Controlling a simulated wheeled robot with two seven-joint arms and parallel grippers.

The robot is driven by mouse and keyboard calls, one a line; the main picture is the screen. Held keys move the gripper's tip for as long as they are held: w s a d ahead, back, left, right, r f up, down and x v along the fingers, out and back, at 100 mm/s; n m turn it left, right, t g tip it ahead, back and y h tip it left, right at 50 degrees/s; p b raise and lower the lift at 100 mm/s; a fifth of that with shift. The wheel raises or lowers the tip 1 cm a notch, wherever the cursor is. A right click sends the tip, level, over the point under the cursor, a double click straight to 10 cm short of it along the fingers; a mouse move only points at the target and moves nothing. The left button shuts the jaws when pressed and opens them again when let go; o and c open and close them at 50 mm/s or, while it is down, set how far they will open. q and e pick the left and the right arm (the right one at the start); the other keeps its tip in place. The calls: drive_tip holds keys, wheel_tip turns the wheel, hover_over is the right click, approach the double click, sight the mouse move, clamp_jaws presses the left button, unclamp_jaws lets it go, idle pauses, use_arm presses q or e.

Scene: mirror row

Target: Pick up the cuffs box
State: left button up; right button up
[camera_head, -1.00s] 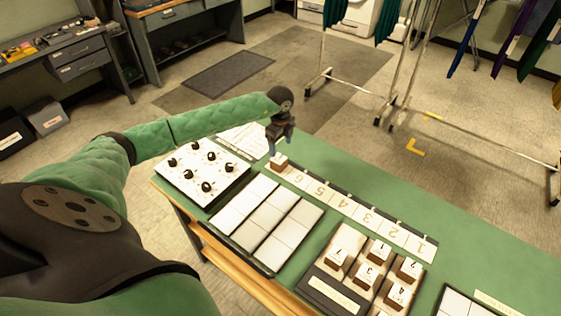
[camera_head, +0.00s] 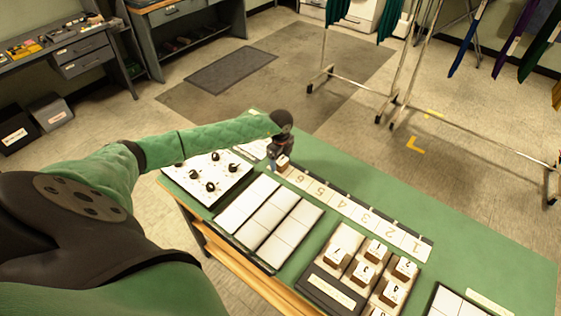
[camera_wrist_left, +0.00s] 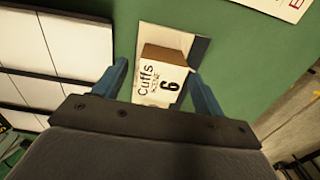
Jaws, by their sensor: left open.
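The cuffs box (camera_wrist_left: 160,80) is a small brown block with a white label reading "Cuffs" and a 6. In the head view the cuffs box (camera_head: 283,161) stands at the far left end of the numbered strip. My left gripper (camera_head: 277,164) is down at the box. In the wrist view my left gripper (camera_wrist_left: 157,70) is open, with one blue finger on each side of the box. I cannot tell whether the fingers touch it. My right gripper is not in view.
The numbered strip (camera_head: 343,206) runs along the green table (camera_head: 480,250). A white board with black knobs (camera_head: 210,187), a panel of blank white cards (camera_head: 268,222) and a tray of several numbered blocks (camera_head: 322,284) lie nearer me. Clothes racks stand beyond.

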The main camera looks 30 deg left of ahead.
use_arm(q)
drive_tip(key=shift+f, duration=0.2)
drive_tip(key=c, duration=1.1)
drive_tip(key=shift+r, duration=0.15)
